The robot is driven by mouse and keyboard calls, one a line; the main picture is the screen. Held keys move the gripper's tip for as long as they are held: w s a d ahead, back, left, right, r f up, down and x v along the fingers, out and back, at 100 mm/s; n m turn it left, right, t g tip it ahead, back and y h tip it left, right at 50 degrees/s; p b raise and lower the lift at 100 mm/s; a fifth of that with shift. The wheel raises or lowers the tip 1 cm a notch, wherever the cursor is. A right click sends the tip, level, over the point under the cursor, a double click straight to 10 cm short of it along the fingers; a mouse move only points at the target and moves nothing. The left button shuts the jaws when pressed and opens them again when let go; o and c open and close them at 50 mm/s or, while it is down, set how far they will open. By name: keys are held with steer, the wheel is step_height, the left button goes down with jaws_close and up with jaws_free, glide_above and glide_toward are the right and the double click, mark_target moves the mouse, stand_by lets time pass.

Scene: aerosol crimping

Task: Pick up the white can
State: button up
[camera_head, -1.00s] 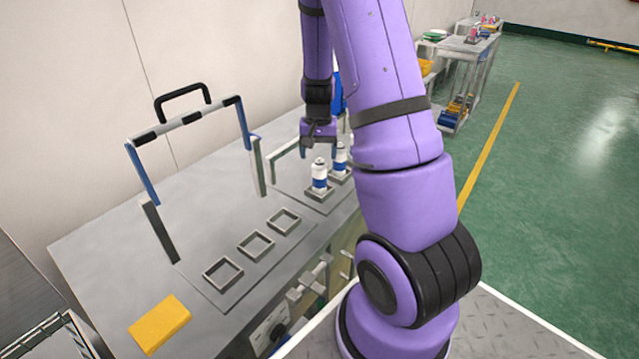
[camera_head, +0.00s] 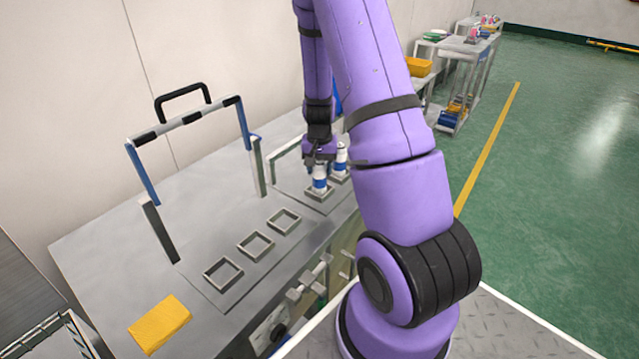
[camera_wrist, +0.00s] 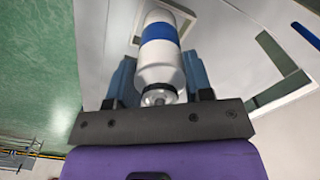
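A white can with a blue band (camera_head: 319,184) stands in a square grey holder (camera_head: 320,194) on the bench. A second white and blue can (camera_head: 341,158) stands just behind and to the right of it. My gripper (camera_head: 319,160) is lowered over the nearer can from above. In the wrist view a white can with a blue band (camera_wrist: 160,55) lies between the two blue-grey fingers of my gripper (camera_wrist: 159,85). The fingers stand on either side of it near its neck. Whether both fingers touch the can is unclear.
Several empty square holders (camera_head: 256,245) sit in a row on the metal bench (camera_head: 100,240). A frame with blue posts (camera_head: 140,172) and a black handle stands to the left.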

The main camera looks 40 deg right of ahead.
steer(key=c, duration=0.4)
steer(key=shift+o, duration=0.2)
steer(key=shift+r, duration=0.15)
